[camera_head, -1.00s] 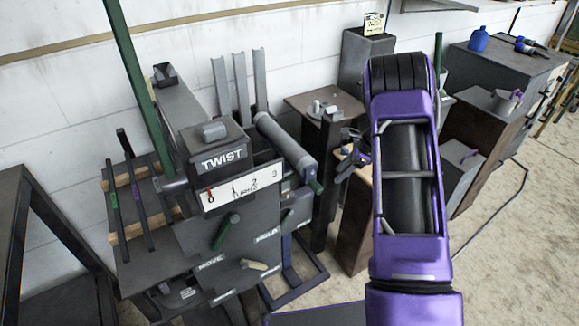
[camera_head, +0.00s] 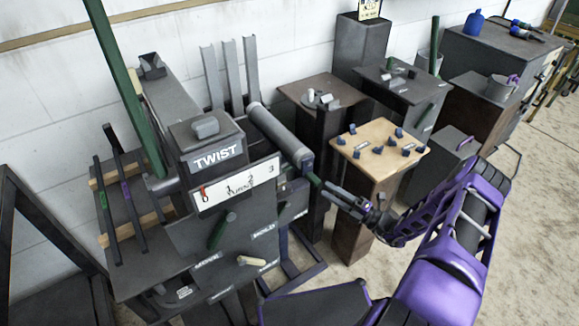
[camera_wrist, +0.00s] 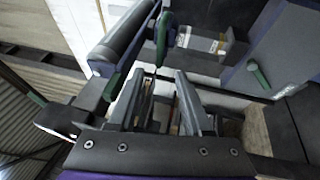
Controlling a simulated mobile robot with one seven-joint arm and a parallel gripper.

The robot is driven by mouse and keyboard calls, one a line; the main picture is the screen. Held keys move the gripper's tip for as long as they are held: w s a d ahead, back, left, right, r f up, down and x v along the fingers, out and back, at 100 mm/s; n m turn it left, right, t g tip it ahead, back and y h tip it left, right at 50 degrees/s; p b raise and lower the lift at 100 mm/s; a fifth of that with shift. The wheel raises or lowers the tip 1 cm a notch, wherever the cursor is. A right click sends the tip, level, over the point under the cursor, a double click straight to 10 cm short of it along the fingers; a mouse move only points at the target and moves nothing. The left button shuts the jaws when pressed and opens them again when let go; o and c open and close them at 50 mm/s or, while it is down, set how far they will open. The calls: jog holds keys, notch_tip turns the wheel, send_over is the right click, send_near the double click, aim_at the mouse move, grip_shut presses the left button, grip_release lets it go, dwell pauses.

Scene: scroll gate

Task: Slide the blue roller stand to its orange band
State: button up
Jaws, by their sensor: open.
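The blue roller stand shows in the head view as a dark blue frame (camera_head: 288,280) on the floor. A grey roller (camera_head: 275,130) with a dark blue end sits above it, and a green handle (camera_head: 314,180) sticks out at the roller's near end. My gripper (camera_head: 330,188) is open beside this handle. In the wrist view the roller (camera_wrist: 122,38) is at the upper left. The green handle (camera_wrist: 161,38) lies just beyond my open, empty fingers (camera_wrist: 166,82); I cannot tell whether they touch it. I cannot make out the orange band.
The grey TWIST machine (camera_head: 215,155), with a numbered white scale, stands left of the roller. A wooden-topped stand (camera_head: 355,160) with small dark pieces is close behind my gripper. More grey cabinets line the wall at right. Open floor (camera_head: 535,200) lies at the right.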

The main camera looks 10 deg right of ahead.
aim_at(290, 167)
jog(key=x, duration=1.5)
jog(key=shift+w+a, duration=0.2)
jog(key=shift+a, duration=0.15)
grip_shut()
dwell(0.6)
